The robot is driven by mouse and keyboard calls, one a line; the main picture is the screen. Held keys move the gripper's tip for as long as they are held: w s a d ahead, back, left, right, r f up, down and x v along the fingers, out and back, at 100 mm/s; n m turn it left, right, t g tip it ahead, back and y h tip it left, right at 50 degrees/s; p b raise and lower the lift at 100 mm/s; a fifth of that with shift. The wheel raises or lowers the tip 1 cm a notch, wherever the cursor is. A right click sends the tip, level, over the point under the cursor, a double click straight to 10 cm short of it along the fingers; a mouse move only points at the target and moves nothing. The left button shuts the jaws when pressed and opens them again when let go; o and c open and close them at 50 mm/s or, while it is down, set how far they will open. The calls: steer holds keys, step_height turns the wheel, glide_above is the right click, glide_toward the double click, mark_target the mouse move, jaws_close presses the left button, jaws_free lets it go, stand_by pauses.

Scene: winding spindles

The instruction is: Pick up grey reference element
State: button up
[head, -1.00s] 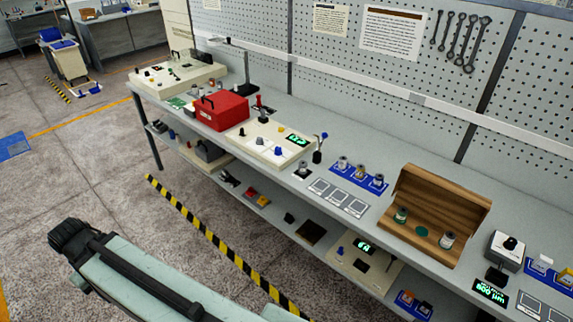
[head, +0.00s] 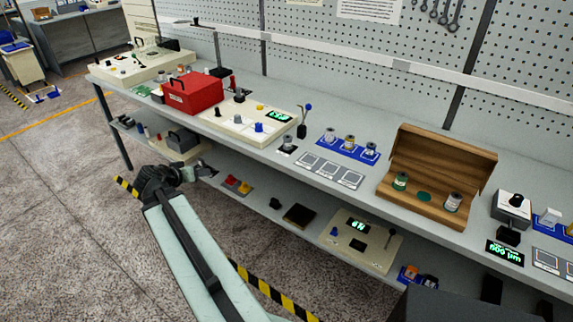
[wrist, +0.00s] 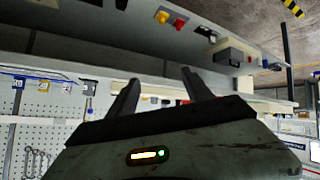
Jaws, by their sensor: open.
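A wooden case (head: 436,165) stands open on the workbench at the right of the head view. In it, a small grey-and-white cylinder (head: 452,202) at the right looks like the grey reference element. A green-and-white cylinder (head: 401,181) is at the left, with a flat green spot between them. My gripper (head: 205,171) is in front of the lower shelf, left of and well apart from the case. In the wrist view, its two dark fingers (wrist: 160,92) are spread with nothing between them. I cannot make out the case in the wrist view.
A blue tray (head: 336,154) with several small spindles sits left of the case. A red box (head: 192,94) and cream panels stand farther left on the bench. The lower shelf (head: 270,208) holds small parts. The floor in front is open.

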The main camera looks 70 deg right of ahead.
steer(key=s+d+f+m+g+h+b, duration=0.2)
steer(key=s+d+m+h+b, duration=0.3)
steer(key=s+d, duration=1)
steer(key=h+b, duration=0.2)
steer(key=b, duration=0.3)
glide_toward(286, 141)
steer(key=shift+m, duration=0.3)
steer(key=d, duration=0.4)
steer(key=shift+w+f, duration=0.1)
steer(key=shift+w, duration=0.1)
steer(key=shift+s+d+r, duration=0.2)
steer(key=shift+d+r, duration=0.1)
steer(key=shift+d, duration=1.05)
steer(key=d, duration=0.5)
steer(key=shift+s+d+f, duration=0.15)
steer(key=shift+d+f, duration=0.15)
steer(key=shift+a, duration=0.1)
jaws_close()
step_height(286, 141, up, 10)
steer(key=p, duration=1)
steer(key=shift+r, duration=0.15)
